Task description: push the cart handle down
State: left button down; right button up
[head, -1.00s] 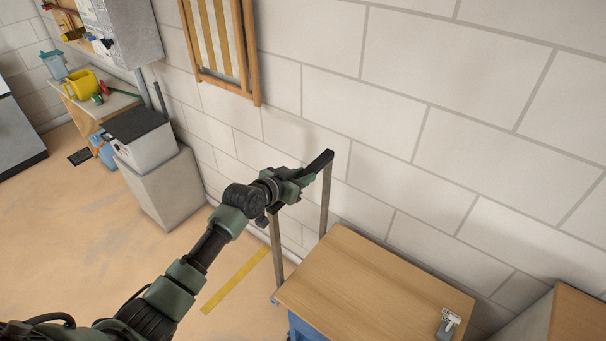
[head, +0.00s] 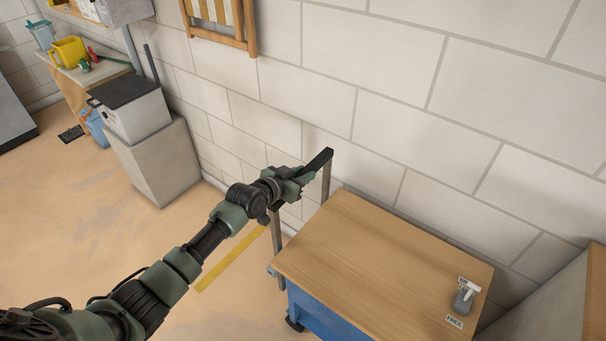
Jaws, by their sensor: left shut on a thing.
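The cart (head: 375,262) has a wooden top and a blue body, and stands against the wall at the lower right of centre. Its handle (head: 318,163) is an upright frame at the cart's left end, with two metal posts and a dark crossbar. My left gripper (head: 298,178) is shut on the crossbar, near its middle. The arm and gripper hide part of the bar and the top of the near post. A small grey lever (head: 466,296) with a white grip sits on the cart top, beside a label reading FREE. My right gripper is not in view.
A white box with a black lid (head: 135,108) stands on a grey cabinet (head: 160,165) at the left. A yellow line (head: 232,258) marks the floor. Another wooden-topped unit (head: 570,300) stands at the right.

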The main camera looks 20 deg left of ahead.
pick_arm(q)
jog(key=shift+s+f, duration=0.15)
jog(key=shift+f, duration=0.15)
jog(key=c, duration=1.2)
grip_release()
jog(key=shift+o, duration=0.2)
jog(key=shift+p+v, duration=0.3)
jog(key=shift+v, duration=3.6)
jog(key=shift+r, duration=0.1)
